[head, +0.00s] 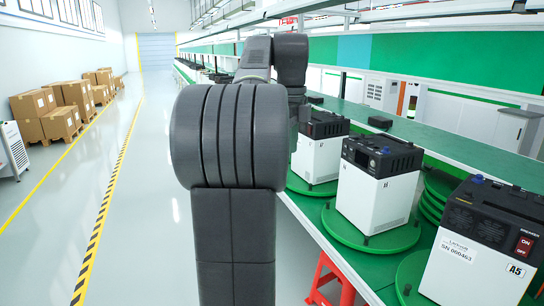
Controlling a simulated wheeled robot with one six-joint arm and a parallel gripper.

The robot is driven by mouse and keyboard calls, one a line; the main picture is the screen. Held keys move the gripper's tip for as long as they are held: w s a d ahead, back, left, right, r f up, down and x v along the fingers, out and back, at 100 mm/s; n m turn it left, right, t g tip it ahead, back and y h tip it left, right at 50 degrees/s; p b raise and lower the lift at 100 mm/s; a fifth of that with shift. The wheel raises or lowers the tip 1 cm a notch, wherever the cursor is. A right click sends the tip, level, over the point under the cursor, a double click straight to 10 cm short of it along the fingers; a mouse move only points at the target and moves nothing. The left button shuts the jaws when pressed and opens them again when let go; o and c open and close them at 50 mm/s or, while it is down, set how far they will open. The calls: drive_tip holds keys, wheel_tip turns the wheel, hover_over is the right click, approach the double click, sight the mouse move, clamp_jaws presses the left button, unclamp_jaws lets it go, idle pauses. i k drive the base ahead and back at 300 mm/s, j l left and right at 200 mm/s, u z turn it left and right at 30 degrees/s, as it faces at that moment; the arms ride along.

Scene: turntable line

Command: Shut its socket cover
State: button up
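Several white units with black tops stand on round green turntables along the line at the right. The nearest unit (467,268) carries the marks "A5" and "SN 000463", a red breaker switch reading ON and a small blue knob on top. A middle unit (374,198) and a farther unit (317,158) stand behind it. I cannot make out a socket cover on any of them. My arm rises in the middle and bends over toward the farther unit. The end of my arm (297,112) is small and dark beside that unit, and its fingers cannot be made out.
The nearest turntable (408,284) and the middle turntable (348,236) sit on the green bench. A red stand (325,278) is under its edge. Cardboard boxes (32,129) on pallets stand at the far left. The grey floor between is clear.

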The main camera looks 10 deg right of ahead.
sight(376, 199)
drive_tip(key=i+z, duration=0.2)
drive_tip(key=i, duration=0.4)
drive_tip(key=i+j+z, duration=0.2)
drive_tip(key=i, duration=0.35)
drive_tip(key=i+z, duration=0.25)
drive_tip(key=i, duration=0.35)
drive_tip(key=i+z, duration=0.4)
drive_tip(key=i+j+z, duration=0.2)
drive_tip(key=i+z, duration=0.2)
